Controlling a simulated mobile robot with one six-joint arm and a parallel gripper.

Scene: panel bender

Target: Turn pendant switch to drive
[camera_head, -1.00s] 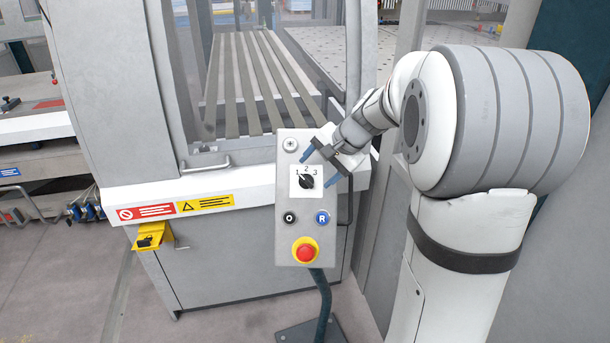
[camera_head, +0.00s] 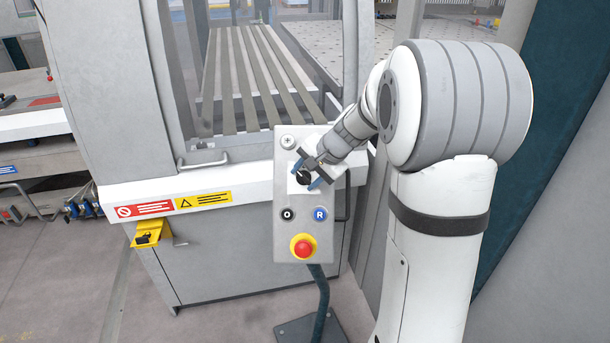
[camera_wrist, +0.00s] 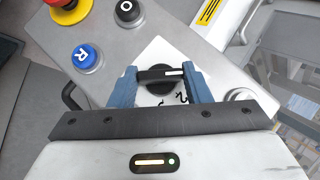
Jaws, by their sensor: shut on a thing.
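The pendant (camera_head: 284,236) is a grey control box on a dark stand. Its black rotary switch (camera_head: 303,178) sits on a white plate in the upper half. My gripper (camera_head: 306,175) is at the switch. In the wrist view, the blue fingers of my gripper (camera_wrist: 159,86) stand on either side of the black switch knob (camera_wrist: 160,76) and are shut on its handle bar, which carries a white mark. Numerals on the plate (camera_wrist: 163,46) are partly hidden by my gripper; I cannot read clearly which one the mark points to.
Below the switch are a black O button (camera_head: 287,215), a blue R button (camera_head: 320,214) and a red emergency stop (camera_head: 303,247) on yellow. The machine's white front ledge (camera_head: 250,186) is just behind the pendant. A yellow foot-pedal-like box (camera_head: 152,234) hangs at left.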

